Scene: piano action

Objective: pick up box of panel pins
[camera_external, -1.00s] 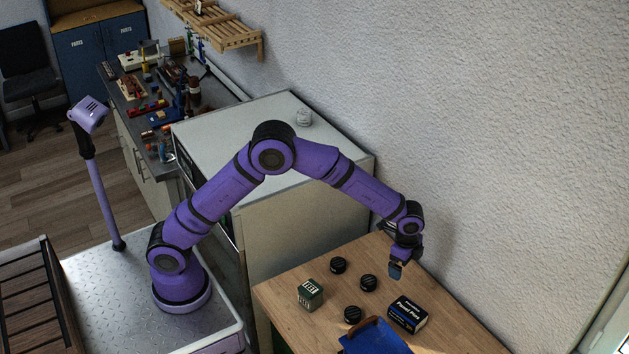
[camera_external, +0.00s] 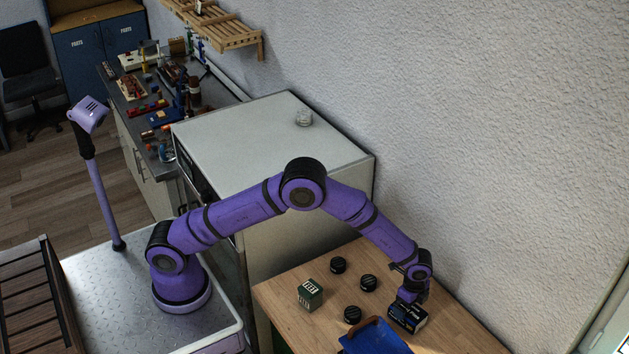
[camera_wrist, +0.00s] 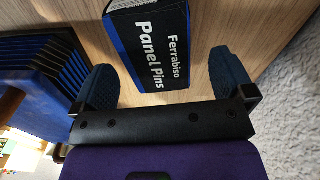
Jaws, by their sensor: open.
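The box of panel pins (camera_wrist: 150,48) is dark with a blue side and white lettering reading "Ferrabiso Panel Pins". In the wrist view it lies on the wooden table, just ahead of and partly between the two blue fingertips of my gripper (camera_wrist: 160,82). The jaws are open, with a gap on each side of the box. In the external view, my gripper (camera_external: 408,297) is right over the box (camera_external: 408,318) and hides part of it.
A blue bin (camera_external: 375,338) stands left of the box. Several black round tins (camera_external: 368,283) and a green box (camera_external: 310,294) lie further left on the wooden table (camera_external: 290,290). The textured wall is close on the right.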

